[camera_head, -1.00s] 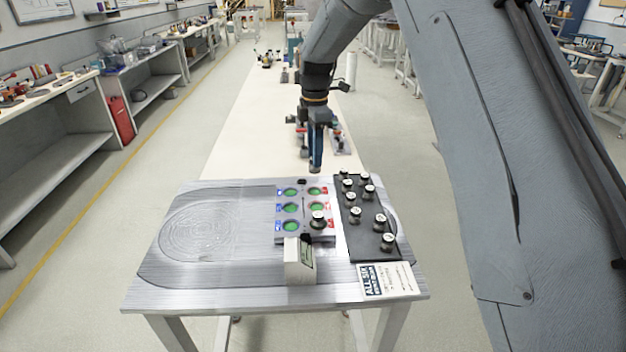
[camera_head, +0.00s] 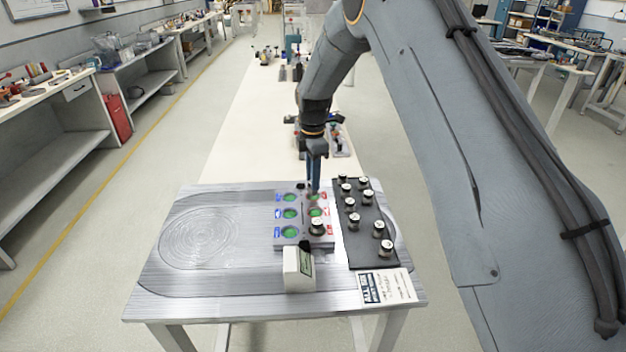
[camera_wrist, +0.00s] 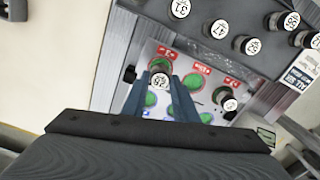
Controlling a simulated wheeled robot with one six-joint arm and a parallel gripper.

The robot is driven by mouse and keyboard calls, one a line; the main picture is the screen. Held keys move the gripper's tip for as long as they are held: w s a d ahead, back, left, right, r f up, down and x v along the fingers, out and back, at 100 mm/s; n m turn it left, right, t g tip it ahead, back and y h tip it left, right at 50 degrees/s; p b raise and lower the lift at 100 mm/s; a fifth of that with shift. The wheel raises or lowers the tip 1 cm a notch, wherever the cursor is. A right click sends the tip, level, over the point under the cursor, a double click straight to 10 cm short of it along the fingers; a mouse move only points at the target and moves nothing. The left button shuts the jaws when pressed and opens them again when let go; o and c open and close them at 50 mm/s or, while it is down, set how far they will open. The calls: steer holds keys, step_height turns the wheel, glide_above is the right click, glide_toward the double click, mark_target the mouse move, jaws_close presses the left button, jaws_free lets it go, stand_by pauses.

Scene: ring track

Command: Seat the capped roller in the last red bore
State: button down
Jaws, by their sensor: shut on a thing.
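My gripper (camera_head: 314,190) is shut on a capped roller (camera_wrist: 160,80), whose white numbered cap shows between the fingers in the wrist view. The roller is above the far end of the bore plate (camera_head: 303,207), by the far red label (camera_wrist: 166,52). Whether its lower end is inside the bore there is hidden. The middle red bore (camera_wrist: 192,82) shows green and empty. Another capped roller (camera_head: 316,226) stands upright at the near red bore; it also shows in the wrist view (camera_wrist: 229,104). The blue-labelled bores (camera_head: 289,213) on the left show green, without rollers.
A dark tray (camera_head: 367,225) with several upright capped rollers stands right of the plate. A white box (camera_head: 298,270) stands at its near end, and a printed card (camera_head: 386,287) lies front right. The table's left side (camera_head: 200,235) is clear.

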steer(key=shift+f, duration=0.85)
steer(key=shift+f, duration=0.2)
steer(key=c, duration=1.4)
jaws_free()
steer(key=shift+r, duration=0.1)
step_height(320, 180, up, 12)
steer(key=b, duration=0.4)
steer(key=s+d+f+m, duration=0.1)
steer(key=s+d+m, duration=0.3)
steer(key=s+m, duration=0.3)
steer(key=s+d+f+m+t, duration=0.1)
steer(key=s+d+m, duration=0.4)
steer(key=s, duration=0.9)
steer(key=s+d+f+m, duration=0.3)
steer(key=s+d+m, duration=0.2)
steer(key=s+m, duration=0.4)
steer(key=s, duration=0.2)
steer(key=shift+s+t, duration=0.3)
